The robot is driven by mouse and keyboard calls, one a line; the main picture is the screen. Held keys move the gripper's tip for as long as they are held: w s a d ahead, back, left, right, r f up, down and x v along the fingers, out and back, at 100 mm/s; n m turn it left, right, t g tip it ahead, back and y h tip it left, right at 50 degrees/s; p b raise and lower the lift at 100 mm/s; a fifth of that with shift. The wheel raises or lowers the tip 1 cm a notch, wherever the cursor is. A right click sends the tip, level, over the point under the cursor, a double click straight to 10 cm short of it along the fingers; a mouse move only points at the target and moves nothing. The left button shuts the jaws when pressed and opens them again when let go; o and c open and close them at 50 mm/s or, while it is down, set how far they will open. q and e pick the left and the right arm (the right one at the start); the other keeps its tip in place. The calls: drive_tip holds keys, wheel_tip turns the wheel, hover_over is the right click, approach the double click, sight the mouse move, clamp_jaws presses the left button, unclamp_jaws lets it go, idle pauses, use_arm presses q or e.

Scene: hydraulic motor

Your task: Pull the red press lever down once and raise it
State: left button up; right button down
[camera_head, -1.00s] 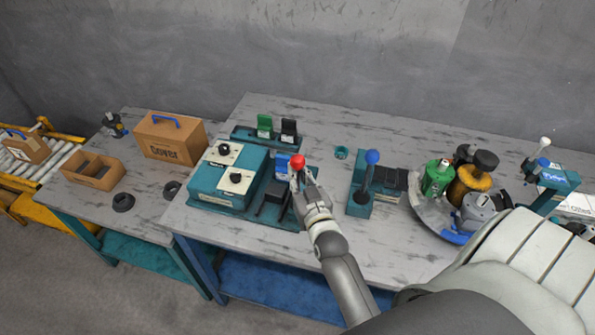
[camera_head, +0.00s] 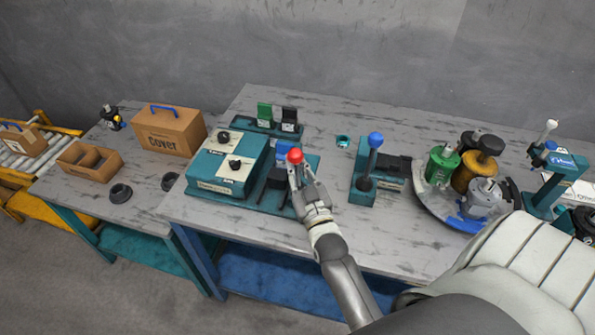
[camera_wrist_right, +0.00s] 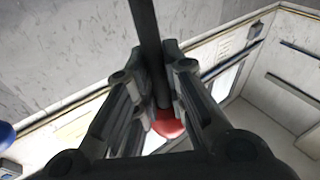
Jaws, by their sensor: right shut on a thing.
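The red press lever shows in the head view as a red ball knob (camera_head: 295,156) at the right side of the teal press station (camera_head: 207,188). My right gripper (camera_head: 300,178) is shut on the lever at its knob end. In the right wrist view the dark lever rod (camera_wrist_right: 150,50) runs between the two fingers (camera_wrist_right: 166,95), with the red knob (camera_wrist_right: 168,125) partly hidden behind the gripper. The lower part of the lever is partly hidden in the head view. My left gripper is not in view.
A blue-knobbed lever (camera_head: 376,140) stands on a separate teal base to the right. A round tray (camera_head: 428,203) with green, gold and grey motor parts is further right. Green and black blocks stand behind the press. A cardboard cover box (camera_head: 168,133) is at left.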

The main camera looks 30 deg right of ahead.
drive_tip(key=shift+s+a+f+n+t+y+b, duration=0.35)
drive_tip(key=shift+s+a+n+t+b, duration=0.5)
drive_tip(key=shift+b, duration=0.85)
drive_tip(key=shift+s+a+f+n+t+y+b, duration=0.35)
drive_tip(key=shift+a+n+t+b, duration=0.25)
drive_tip(key=shift+n+t+b, duration=0.75)
drive_tip(key=shift+s+a+f+n+t+y+b, duration=0.35)
drive_tip(key=shift+s+a+n+t+b, duration=0.3)
drive_tip(key=shift+b, duration=1.35)
drive_tip(key=shift+w+a, duration=0.1)
drive_tip(key=shift+r, duration=0.1)
drive_tip(key=c, duration=1.5)
unclamp_jaws()
drive_tip(key=shift+w+a, duration=0.1)
drive_tip(key=shift+s+a, duration=0.1)
drive_tip(key=shift+s, duration=0.1)
